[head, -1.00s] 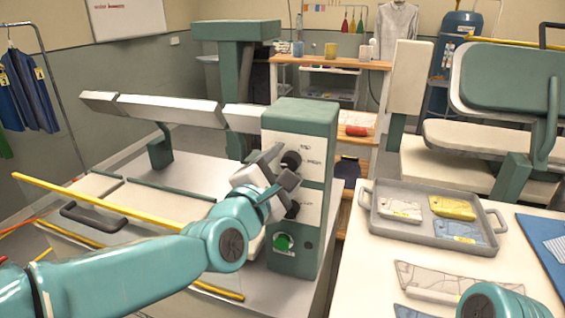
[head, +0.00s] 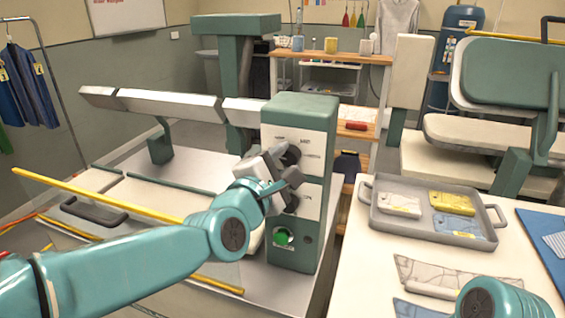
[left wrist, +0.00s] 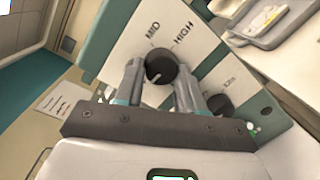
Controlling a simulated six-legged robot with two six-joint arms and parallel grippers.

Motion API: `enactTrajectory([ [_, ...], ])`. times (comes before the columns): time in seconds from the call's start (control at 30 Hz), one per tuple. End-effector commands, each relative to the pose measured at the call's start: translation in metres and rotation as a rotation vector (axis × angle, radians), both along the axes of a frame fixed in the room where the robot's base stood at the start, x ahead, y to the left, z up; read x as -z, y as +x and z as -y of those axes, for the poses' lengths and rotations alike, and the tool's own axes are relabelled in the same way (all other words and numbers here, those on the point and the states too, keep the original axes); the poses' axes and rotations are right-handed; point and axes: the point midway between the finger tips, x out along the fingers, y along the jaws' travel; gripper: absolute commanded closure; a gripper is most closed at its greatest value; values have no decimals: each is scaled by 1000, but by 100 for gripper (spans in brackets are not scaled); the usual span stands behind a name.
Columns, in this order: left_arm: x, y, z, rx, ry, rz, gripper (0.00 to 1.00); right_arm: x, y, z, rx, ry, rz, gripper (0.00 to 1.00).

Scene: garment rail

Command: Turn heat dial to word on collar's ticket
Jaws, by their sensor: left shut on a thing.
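The heat dial (left wrist: 160,66) is a round black knob on the white front of a green control box (head: 300,110). MID and HIGH are readable above it in the left wrist view; a white mark shows on its lower left edge. My left gripper (left wrist: 163,80) is shut on the dial, one finger on each side; in the head view the gripper (head: 285,167) covers part of the panel. No collar's ticket can be made out for certain. My right gripper is not in view.
A second black knob (left wrist: 219,104) sits close beside the fingers. A green button (head: 282,238) is lower on the box. A grey tray (head: 374,222) with white, yellow and blue pieces stands on the right table. A yellow rod (head: 95,201) crosses behind my left arm.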

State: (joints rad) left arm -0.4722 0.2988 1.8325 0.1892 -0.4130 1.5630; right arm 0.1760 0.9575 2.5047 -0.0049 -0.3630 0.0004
Motion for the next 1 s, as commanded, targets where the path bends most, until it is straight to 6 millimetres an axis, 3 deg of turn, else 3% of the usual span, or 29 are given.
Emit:
enactTrajectory([
  [0.37,-5,-1,1,3,312,104,92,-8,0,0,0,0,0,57],
  [1.0,-8,-1,3,4,892,289,92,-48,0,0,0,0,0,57],
])
